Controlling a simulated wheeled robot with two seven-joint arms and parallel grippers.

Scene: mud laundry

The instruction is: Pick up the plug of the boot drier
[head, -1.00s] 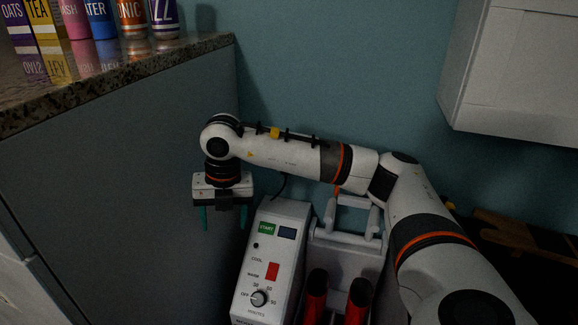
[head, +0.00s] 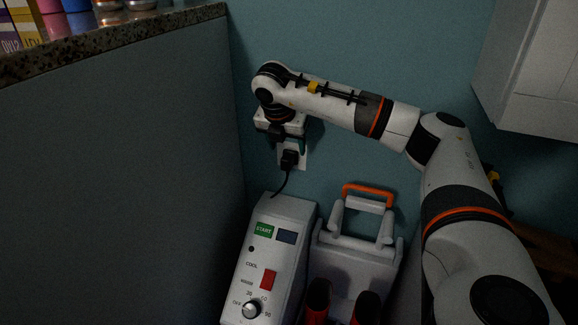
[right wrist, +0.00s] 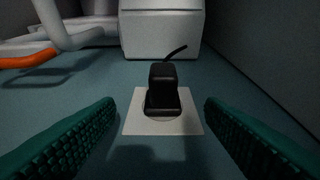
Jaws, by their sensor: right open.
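The black plug (head: 289,159) sits in a white wall socket plate (head: 304,154) on the teal wall. Its cable runs down to the boot drier (head: 273,258), a white box with a START button and a dial. My right gripper (head: 287,139) is open and empty, just above the plug in the head view. In the right wrist view the plug (right wrist: 162,90) stands on the socket plate (right wrist: 190,126), centred between the two green fingers (right wrist: 161,104), with a gap on each side. I cannot tell the remaining distance. My left gripper is not in view.
A counter (head: 110,33) with cartons and cans is at the left, its grey side panel close to the socket. Red boot-like shapes (head: 318,298) and a white frame with an orange handle (head: 368,194) stand right of the drier. A white cabinet (head: 535,75) hangs upper right.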

